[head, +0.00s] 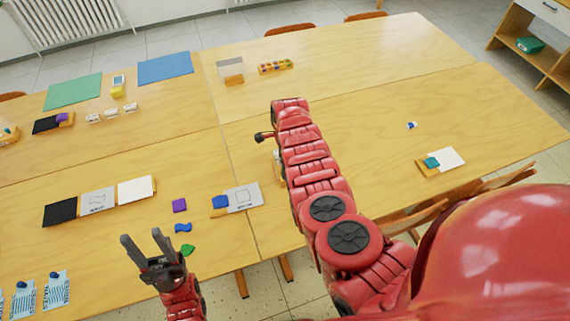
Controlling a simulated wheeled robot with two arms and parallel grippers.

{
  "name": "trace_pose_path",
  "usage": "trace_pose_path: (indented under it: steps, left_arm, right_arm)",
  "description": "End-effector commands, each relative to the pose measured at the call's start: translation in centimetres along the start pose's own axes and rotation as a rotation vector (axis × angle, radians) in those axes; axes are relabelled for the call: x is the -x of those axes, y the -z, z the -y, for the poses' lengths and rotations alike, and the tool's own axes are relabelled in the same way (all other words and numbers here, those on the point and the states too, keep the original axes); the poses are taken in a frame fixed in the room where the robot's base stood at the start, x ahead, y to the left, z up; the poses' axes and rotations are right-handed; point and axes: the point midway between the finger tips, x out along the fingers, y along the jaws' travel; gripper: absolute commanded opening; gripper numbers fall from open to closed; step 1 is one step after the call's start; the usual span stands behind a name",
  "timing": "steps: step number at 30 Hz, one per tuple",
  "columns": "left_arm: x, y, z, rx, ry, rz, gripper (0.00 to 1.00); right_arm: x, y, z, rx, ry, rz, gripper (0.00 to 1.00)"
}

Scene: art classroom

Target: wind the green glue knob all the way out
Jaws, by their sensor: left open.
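I cannot make out a glue stick with a green knob for certain. A small green piece (188,250) shows at the table's front edge, just right of my left gripper (141,237). My left gripper is open with its two dark fingers spread, and nothing shows between them. My right arm reaches across the middle of the table. A dark part at its far end (264,137) may be its gripper, but its fingers cannot be told apart. A pale, orange-edged thing (277,161) is mostly hidden behind that arm.
A purple block (179,205) and a blue piece (183,228) lie near the left gripper. A blue block (220,202) sits on a board behind. A teal block (431,162) is at right beside white paper. The right table is mostly clear.

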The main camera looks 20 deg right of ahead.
Motion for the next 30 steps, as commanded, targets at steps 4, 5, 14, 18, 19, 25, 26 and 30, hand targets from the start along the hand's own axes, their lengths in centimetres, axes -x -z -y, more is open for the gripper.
trace_pose_path:
  steps: [4,5,14,18,19,25,26,30]
  left_arm:
    - [0.0,0.0,0.0,0.000,0.000,0.000,0.50]
    - [0.0,0.0,0.0,0.000,0.000,0.000,0.50]
    - [0.0,0.0,0.0,0.000,0.000,0.000,0.50]
    - [0.0,0.0,0.0,0.000,0.000,0.000,0.50]
    - [0.1,0.0,0.0,0.000,0.000,0.000,0.50]
    - [1.3,-0.2,-0.1,0.000,0.000,0.000,0.50]
    - [1.5,-0.2,-0.1,0.000,0.000,0.000,0.50]
    - [2.2,-0.4,-0.1,0.000,0.000,0.000,0.50]
  right_arm:
    - [0.0,0.0,0.0,0.000,0.000,0.000,1.00]
    - [0.0,0.0,0.0,0.000,0.000,0.000,1.00]
    - [0.0,0.0,0.0,0.020,0.000,0.000,1.00]
    - [-0.1,0.1,0.0,0.221,0.000,0.000,1.00]
    - [-0.1,0.1,0.1,0.284,0.001,0.000,1.00]
    - [-0.3,0.1,0.1,0.655,0.004,0.000,1.00]
    - [-0.3,0.0,0.1,0.696,0.004,0.000,1.00]
    - [-0.2,0.0,0.1,0.857,0.003,0.000,1.00]
